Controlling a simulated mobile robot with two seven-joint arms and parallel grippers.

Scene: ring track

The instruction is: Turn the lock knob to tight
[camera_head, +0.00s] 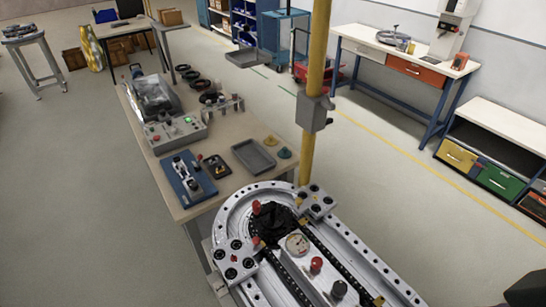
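The ring track (226,217) is a silver oval with dark bolt holes at the bottom centre. On its carriage are a round dial gauge (298,243), a red knob (317,265) and a black knob (339,289). Another red knob (256,207) stands near the black middle of the ring. I cannot tell which one is the lock knob, or how far it is turned. Neither of my grippers shows clearly. A dark shape cut off at the bottom right corner may be part of my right arm; no fingers show there.
A yellow post (315,80) with a grey box (315,112) stands just behind the track. A workbench (178,206) carries a control box (176,132), a blue fixture (189,179) and a grey tray (254,157). A drawer cabinet (500,118) stands at right.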

